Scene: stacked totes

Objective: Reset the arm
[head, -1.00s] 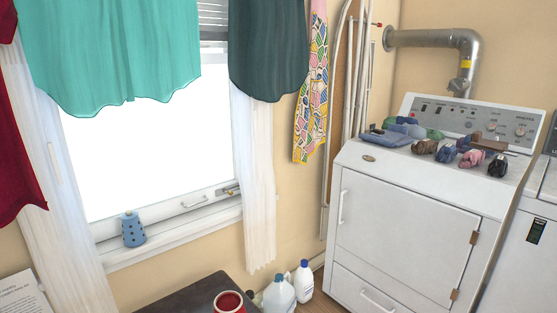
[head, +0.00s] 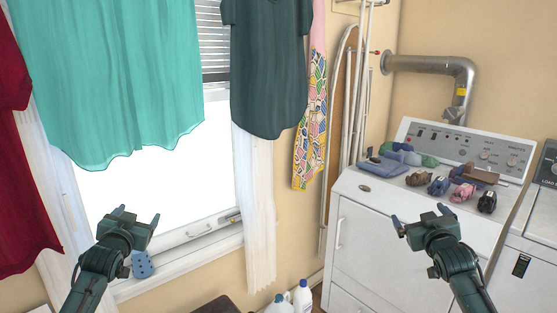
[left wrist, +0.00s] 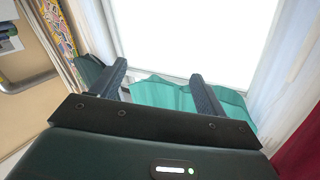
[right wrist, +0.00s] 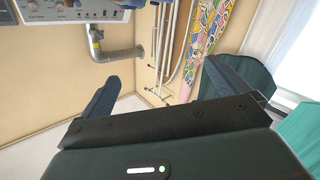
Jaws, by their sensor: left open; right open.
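My left gripper (head: 136,215) is open and empty, raised in front of the window in the head view. Its two spread fingers also show in the left wrist view (left wrist: 158,85), with a teal garment beyond them. My right gripper (head: 421,217) is open and empty, raised in front of the white dryer (head: 375,225). Its spread fingers also show in the right wrist view (right wrist: 160,85), with nothing between them but the wall and pipes beyond.
Teal (head: 110,80), dark green (head: 267,70) and red (head: 20,170) garments hang before the window. Several folded and rolled clothes lie on the dryer top. A blue dotted container (head: 143,265) stands on the sill. White bottles (head: 302,297) stand low in the middle.

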